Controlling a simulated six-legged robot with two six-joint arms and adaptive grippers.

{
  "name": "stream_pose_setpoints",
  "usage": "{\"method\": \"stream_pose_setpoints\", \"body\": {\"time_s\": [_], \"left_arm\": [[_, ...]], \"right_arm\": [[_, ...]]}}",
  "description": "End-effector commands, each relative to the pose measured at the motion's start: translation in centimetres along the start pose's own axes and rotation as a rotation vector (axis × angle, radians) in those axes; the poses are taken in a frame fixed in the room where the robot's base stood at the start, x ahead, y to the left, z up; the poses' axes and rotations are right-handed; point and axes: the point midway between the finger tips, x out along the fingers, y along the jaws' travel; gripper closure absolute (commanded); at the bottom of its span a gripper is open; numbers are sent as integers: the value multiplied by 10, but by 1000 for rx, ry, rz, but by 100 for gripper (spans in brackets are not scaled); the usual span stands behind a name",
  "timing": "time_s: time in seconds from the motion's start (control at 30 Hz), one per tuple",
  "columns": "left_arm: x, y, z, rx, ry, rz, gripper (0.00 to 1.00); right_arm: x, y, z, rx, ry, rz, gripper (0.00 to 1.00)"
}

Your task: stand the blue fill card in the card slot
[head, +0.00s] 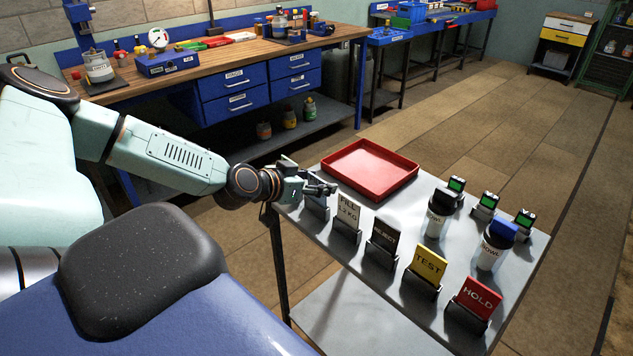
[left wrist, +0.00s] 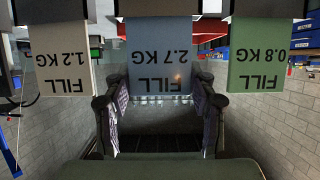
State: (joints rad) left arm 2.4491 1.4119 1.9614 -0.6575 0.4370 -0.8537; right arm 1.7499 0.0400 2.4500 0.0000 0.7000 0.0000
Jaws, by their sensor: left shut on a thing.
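The blue fill card (left wrist: 160,45), marked FILL 2.7 KG, shows upside down in the middle of the left wrist view, its edge between my fingers. My left gripper (left wrist: 160,98) is shut on it. In the head view my left gripper (head: 322,188) is at the left edge of the grey table, and the card (head: 317,207) is largely hidden beneath it, low at its holder. A white FILL 1.2 KG card (head: 347,213) and a green FILL 0.8 KG card (left wrist: 262,55) flank it. I cannot tell which holder is the card slot. My right gripper is not in view.
Dark, yellow TEST (head: 428,264) and red HOLD (head: 478,298) cards stand along the near edge. A red tray (head: 368,170) lies at the back. Two jars (head: 493,249) and several small green-lit displays (head: 487,202) stand on the right. The table's middle is clear.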

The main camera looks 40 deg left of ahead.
Motion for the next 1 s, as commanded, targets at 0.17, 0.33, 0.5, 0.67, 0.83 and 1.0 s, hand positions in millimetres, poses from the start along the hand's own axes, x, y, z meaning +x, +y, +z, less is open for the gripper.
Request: {"method": "stream_pose_setpoints", "body": {"time_s": [0.17,0.33,0.5,0.67,0.83,1.0], "left_arm": [[0,0,0,0,0,0,35],[0,0,0,0,0,0,21],[0,0,0,0,0,0,17],[0,0,0,-1,0,0,17],[-3,0,-7,-1,1,0,17],[-11,0,-24,-2,1,0,17]], "right_arm": [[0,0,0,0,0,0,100],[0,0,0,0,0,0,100],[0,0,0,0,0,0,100],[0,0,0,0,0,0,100],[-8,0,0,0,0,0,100],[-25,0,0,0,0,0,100]]}}
